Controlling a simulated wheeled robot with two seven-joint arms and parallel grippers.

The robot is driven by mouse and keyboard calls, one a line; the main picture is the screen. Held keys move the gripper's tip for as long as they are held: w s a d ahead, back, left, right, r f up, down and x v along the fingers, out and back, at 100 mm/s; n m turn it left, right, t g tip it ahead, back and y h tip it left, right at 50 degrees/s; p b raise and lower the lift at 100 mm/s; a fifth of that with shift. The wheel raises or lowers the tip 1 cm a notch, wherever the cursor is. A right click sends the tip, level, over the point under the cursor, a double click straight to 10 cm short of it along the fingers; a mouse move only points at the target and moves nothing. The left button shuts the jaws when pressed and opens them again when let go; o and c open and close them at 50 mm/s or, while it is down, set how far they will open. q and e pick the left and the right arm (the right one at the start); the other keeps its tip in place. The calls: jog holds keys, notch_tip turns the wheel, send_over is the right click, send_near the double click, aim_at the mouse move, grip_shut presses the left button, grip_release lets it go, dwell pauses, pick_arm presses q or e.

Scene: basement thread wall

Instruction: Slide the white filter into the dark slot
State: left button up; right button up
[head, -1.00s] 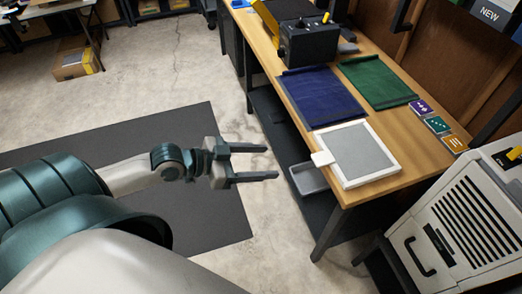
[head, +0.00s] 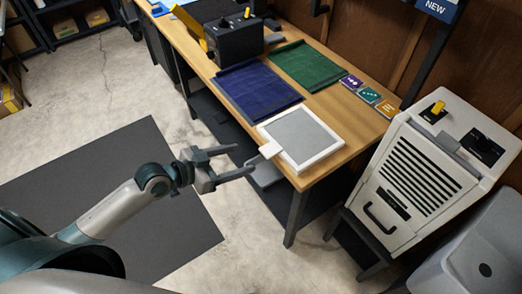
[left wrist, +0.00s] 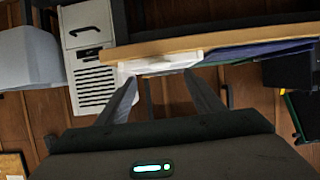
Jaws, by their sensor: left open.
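The white filter (head: 301,138) is a flat white frame with a grey panel, lying on the near end of the wooden bench. Its white tab (head: 271,149) sticks out past the bench's left edge. My left gripper (head: 244,159) is open and empty, its fingers pointing at the tab from just short of it. In the left wrist view the filter's white edge (left wrist: 165,62) shows beyond and between the open fingers (left wrist: 160,88). The pale louvred cabinet (head: 411,180) stands right of the bench; I cannot clearly pick out a dark slot on it. My right gripper is not seen.
The wooden bench (head: 330,168) also holds a blue mat (head: 258,88), a green mat (head: 300,64), a dark box (head: 233,40) and several small coloured cards (head: 370,95). A grey bin (head: 480,255) stands at lower right.

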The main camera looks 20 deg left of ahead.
aim_at(264, 152)
pick_arm(q)
jog(key=p+x, duration=0.1)
jog(key=x, duration=0.8)
jog(key=shift+w+d+p, duration=0.1)
jog(key=shift+p, duration=0.2)
jog(key=c, duration=1.2)
